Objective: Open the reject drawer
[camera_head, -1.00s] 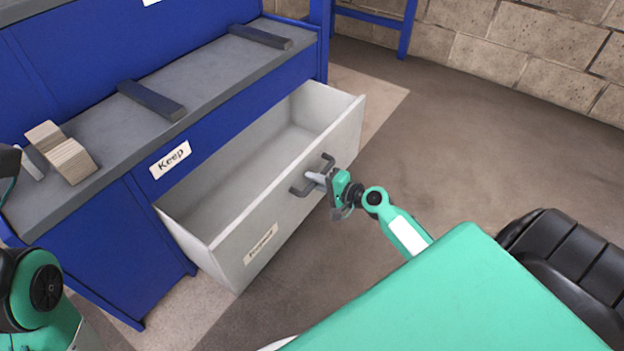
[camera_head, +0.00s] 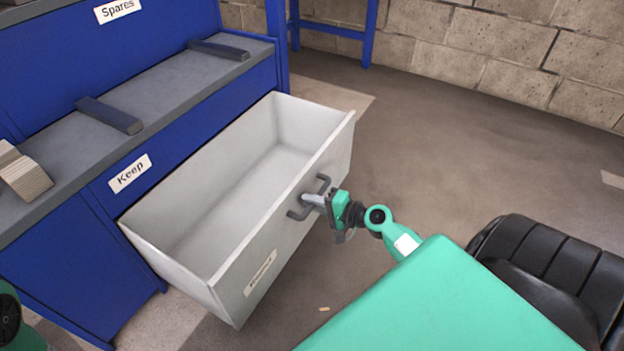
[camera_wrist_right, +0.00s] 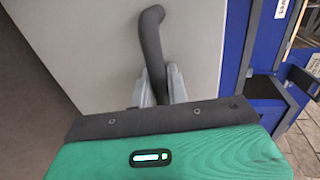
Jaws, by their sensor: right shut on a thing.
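The reject drawer (camera_head: 278,240) is pulled well out of the blue workbench and looks empty inside. Its front carries a label too small to read clearly, and a dark grey bar handle (camera_head: 324,184). My right gripper (camera_head: 311,199) is shut on the handle, from the front of the drawer. In the right wrist view, the handle (camera_wrist_right: 151,40) runs down between the two fingers (camera_wrist_right: 160,88), with the pale drawer front (camera_wrist_right: 80,45) behind. Of my left arm only a part shows at the lower left edge; its gripper is out of view.
The blue workbench (camera_head: 40,265) has a grey top with two dark bars (camera_head: 110,115) and a beige block (camera_head: 22,172). Labels read "Keep" (camera_head: 130,173) and "Spares" (camera_head: 117,9). A block wall (camera_head: 500,55) stands behind. The floor (camera_head: 430,130) right of the drawer is clear.

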